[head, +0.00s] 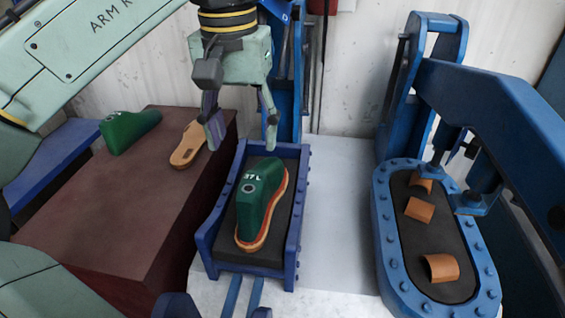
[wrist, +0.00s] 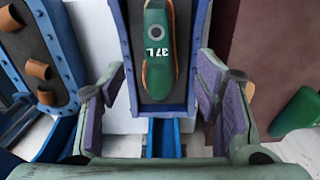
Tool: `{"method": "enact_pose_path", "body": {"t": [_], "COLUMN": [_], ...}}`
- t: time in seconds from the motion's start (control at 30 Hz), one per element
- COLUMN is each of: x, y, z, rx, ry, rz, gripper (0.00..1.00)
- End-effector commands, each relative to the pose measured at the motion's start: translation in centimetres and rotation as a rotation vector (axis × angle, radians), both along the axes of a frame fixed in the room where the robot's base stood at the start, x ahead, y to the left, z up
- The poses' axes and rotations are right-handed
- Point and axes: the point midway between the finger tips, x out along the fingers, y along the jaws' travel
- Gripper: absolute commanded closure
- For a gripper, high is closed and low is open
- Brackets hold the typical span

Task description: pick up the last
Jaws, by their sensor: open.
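A green last (head: 258,192) marked 37 L stands on an orange-edged sole (head: 262,240) in a blue press tray (head: 207,232) with a dark pad. In the wrist view the same last (wrist: 158,30) lies ahead between my fingers. My gripper (head: 242,135) is open and empty, above the far end of the tray and apart from the last. Its purple-padded fingers also show in the wrist view (wrist: 158,80). A second green last (head: 130,130) lies on the brown bench at the left; part of it shows in the wrist view (wrist: 296,112).
A tan sole (head: 188,145) lies on the brown bench (head: 110,205), close to my gripper's left finger. A blue oval press frame (head: 388,240) at the right holds several curved orange pieces (head: 420,210) on a dark pad. The pale tabletop (head: 335,200) between them is clear.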

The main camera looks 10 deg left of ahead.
Motion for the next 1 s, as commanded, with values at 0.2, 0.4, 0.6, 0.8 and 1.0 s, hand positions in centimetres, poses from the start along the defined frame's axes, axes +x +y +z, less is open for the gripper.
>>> {"method": "enact_pose_path", "body": {"t": [0.2, 0.4, 0.6, 0.8, 1.0], "x": [-0.9, -0.9, -0.8, -0.5, -0.5], "y": [0.4, 0.3, 0.2, -0.2, -0.2], "z": [-1.7, -4.7, -6.0, -8.9, -10.7], "rx": [0.008, 0.007, 0.008, 0.009, 0.008], "ry": [0.057, 0.053, 0.050, 0.051, 0.048], "rz": [0.018, 0.017, 0.018, 0.020, 0.019], "gripper": [0.43, 0.43, 0.43, 0.43, 0.43]}}
